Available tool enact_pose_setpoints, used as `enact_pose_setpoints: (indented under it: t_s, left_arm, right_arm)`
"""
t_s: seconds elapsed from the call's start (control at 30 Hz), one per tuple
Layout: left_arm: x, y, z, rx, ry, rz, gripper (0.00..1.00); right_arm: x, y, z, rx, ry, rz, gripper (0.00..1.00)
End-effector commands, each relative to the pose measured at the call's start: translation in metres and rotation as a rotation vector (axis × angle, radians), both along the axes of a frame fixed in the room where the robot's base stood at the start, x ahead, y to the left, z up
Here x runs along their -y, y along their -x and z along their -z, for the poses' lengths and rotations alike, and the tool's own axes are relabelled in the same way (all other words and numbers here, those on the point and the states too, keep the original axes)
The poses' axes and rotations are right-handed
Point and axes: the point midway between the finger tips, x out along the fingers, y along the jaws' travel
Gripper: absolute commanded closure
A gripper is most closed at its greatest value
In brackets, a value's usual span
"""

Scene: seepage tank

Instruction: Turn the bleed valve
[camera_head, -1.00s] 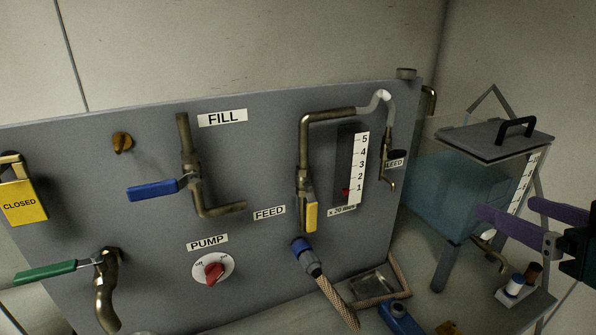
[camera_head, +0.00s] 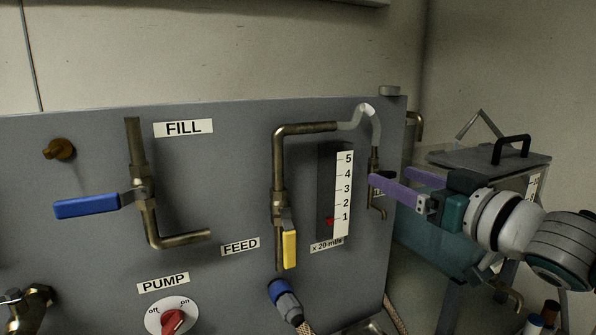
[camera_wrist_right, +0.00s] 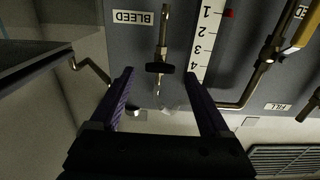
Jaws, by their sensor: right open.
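The bleed valve (camera_wrist_right: 160,68) has a small black handle on a thin brass pipe at the right edge of the grey panel. In the head view its brass pipe (camera_head: 374,160) shows, but my right gripper's fingers partly cover the handle and the BLEED label. My right gripper (camera_head: 392,180) comes in from the right with its purple fingers pointing at the valve. In the right wrist view the gripper (camera_wrist_right: 161,85) is open, and the black handle appears between the fingertips, near their level. I cannot tell whether they touch. My left gripper is out of view.
Left of the valve are the level gauge (camera_head: 343,190), the yellow-handled feed valve (camera_head: 289,248), the blue-handled fill valve (camera_head: 88,206) and the red pump knob (camera_head: 172,321). The lidded tank (camera_head: 480,160) stands right, behind my right arm.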

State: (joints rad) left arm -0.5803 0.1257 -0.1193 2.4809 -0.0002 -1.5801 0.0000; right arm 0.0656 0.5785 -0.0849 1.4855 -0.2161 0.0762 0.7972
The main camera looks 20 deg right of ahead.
Motion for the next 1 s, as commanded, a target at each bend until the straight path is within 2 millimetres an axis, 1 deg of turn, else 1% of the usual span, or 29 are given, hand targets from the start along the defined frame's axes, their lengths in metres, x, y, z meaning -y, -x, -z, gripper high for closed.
enact_pose_setpoints:
  t_s: [0.03, 0.1, 0.2, 0.53, 0.57, 1.0]
  left_arm:
    - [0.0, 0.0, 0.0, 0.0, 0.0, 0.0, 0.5]
    - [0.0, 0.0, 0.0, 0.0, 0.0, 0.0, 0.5]
    - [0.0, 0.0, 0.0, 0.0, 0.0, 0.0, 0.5]
    - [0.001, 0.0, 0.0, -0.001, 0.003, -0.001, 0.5]
    - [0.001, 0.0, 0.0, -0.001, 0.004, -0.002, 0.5]
    - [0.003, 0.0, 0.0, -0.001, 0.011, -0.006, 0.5]
  right_arm:
    - [0.0, -0.006, 0.0, 0.001, 0.0, 0.001, 0.2]
    - [-0.001, -0.012, 0.0, 0.0, 0.0, 0.001, 0.2]
    - [-0.001, -0.018, 0.0, 0.0, 0.0, 0.001, 0.2]
    - [-0.002, -0.02, 0.001, -0.001, 0.0, 0.0, 0.2]
    - [-0.002, -0.02, 0.001, -0.001, 0.0, 0.0, 0.22]
    - [-0.002, -0.02, 0.001, -0.001, 0.0, 0.0, 0.72]
